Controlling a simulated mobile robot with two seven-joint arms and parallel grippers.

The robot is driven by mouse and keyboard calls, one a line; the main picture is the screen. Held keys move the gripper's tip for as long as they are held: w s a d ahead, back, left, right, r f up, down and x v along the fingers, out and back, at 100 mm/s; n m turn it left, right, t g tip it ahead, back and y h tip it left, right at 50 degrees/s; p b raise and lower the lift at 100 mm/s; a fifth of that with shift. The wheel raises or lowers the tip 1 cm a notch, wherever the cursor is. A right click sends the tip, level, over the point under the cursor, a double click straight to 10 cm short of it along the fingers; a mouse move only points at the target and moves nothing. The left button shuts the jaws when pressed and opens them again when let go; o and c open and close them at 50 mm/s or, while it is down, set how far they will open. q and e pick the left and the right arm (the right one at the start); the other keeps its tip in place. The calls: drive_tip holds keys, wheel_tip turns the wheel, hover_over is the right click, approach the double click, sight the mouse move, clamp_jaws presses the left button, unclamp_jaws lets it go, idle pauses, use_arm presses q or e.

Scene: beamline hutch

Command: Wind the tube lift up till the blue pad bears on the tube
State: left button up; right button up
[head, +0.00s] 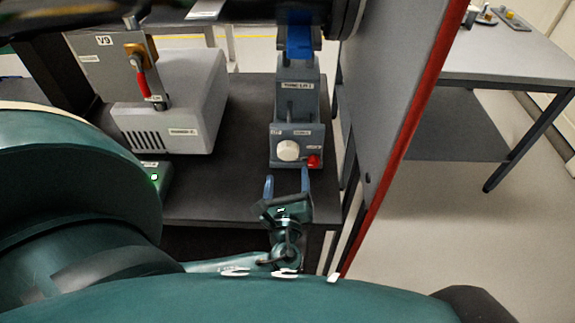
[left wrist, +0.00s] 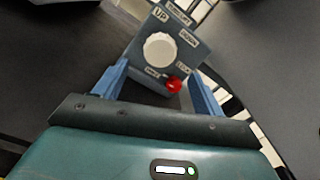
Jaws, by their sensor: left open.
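The tube lift (head: 297,105) is a grey post on a box-like base on the dark bench. The blue pad (head: 299,42) is at its top, just below a dark tube (head: 345,15) at the picture's upper edge. I cannot tell if pad and tube touch. The base's front has a white round knob (head: 288,150) and a red button (head: 313,161). My left gripper (head: 287,182) is open and empty, its blue fingers pointing at this front. In the left wrist view the knob (left wrist: 160,50) lies beyond and between the fingertips (left wrist: 160,70), apart from them. "UP" and "DOWN" labels show above it.
A grey boxy unit (head: 185,105) stands left of the lift, with a red-handled valve (head: 140,75) by it. A grey panel with a red edge (head: 405,135) rises close on the right. A side table (head: 500,62) stands beyond it.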

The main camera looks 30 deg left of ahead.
use_arm(q)
drive_tip(key=v, duration=0.6)
drive_tip(key=shift+s+d, duration=0.15)
drive_tip(key=shift+s, duration=0.05)
use_arm(e)
drive_tip(key=shift+a+r, duration=0.1)
drive_tip(key=shift+r, duration=0.05)
